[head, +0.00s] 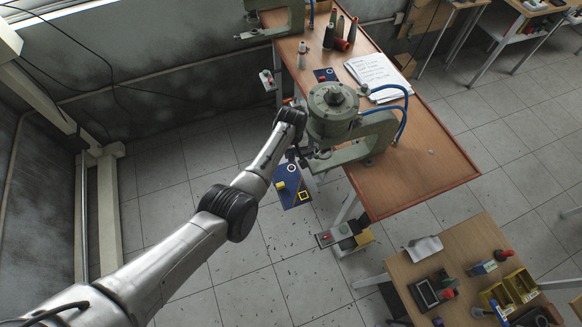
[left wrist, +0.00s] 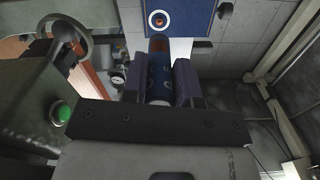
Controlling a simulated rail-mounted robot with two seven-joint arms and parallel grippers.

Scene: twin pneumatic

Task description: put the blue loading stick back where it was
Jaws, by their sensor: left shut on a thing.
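The blue loading stick (left wrist: 158,75) lies between the two dark fingers of my left gripper (left wrist: 160,68) in the left wrist view, with a brownish end pointing up the picture. The gripper is shut on it. Beyond that end is a blue panel (left wrist: 195,20) with a white ring around an orange-brown centre; I cannot tell whether the stick touches it. In the head view my left gripper (head: 301,153) is beside the green press (head: 333,115), above the blue panel (head: 296,196) with a yellow block on it. The stick is not clear there. My right gripper is not in view.
The press stands on a wooden table (head: 430,165) with papers (head: 377,75) and blue hoses. In the left wrist view its green body, a handwheel (left wrist: 72,38) and a green button (left wrist: 61,113) are close on the left. A bench with trays (head: 460,240) stands lower right.

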